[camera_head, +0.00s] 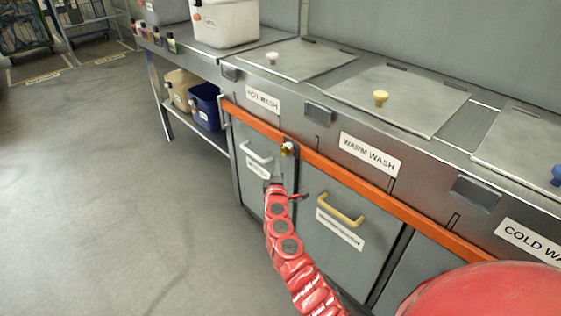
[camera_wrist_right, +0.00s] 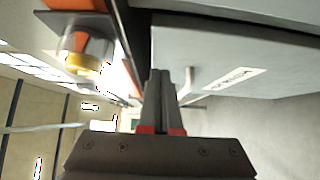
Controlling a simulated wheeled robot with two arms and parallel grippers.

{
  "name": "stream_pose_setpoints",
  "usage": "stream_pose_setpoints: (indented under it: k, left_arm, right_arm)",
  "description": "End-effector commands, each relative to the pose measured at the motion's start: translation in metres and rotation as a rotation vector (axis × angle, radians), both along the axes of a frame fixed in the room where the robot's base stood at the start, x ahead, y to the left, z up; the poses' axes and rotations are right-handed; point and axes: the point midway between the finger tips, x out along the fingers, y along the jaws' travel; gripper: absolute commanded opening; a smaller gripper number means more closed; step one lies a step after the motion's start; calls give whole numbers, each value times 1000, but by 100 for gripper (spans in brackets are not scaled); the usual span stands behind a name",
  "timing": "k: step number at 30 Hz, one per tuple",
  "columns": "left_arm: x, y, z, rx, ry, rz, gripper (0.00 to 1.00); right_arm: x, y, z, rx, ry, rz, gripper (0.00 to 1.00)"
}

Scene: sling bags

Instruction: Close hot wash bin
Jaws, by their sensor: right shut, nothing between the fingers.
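The hot wash bin's grey front (camera_head: 252,143) is below the HOT WASH label (camera_head: 263,100). It has a white handle (camera_head: 257,153) and a small white label; whether it sits fully flush I cannot tell. My right gripper (camera_head: 276,181) is shut and empty in front of the lower right part of this bin front, partly covering it. In the right wrist view, the shut fingers (camera_wrist_right: 162,85) point toward the grey front (camera_wrist_right: 230,50), with the pale handle (camera_wrist_right: 187,82) just beside them; contact cannot be told. My left gripper is out of view.
A brass knob (camera_head: 287,149) is on the orange rail (camera_head: 340,176) above my gripper. The warm wash bin front (camera_head: 375,222), with a yellow handle (camera_head: 341,211), is to the right. A shelf with a blue container (camera_head: 205,106) is at left. The floor (camera_head: 110,190) is clear.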

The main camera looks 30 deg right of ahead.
Motion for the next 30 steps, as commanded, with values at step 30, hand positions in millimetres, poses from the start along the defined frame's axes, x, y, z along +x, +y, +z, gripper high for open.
stream_pose_setpoints:
  k: [30]
  left_arm:
    - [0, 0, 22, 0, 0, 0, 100]
  right_arm:
    - [-84, 108, -54, 165, 49, 278, 0]
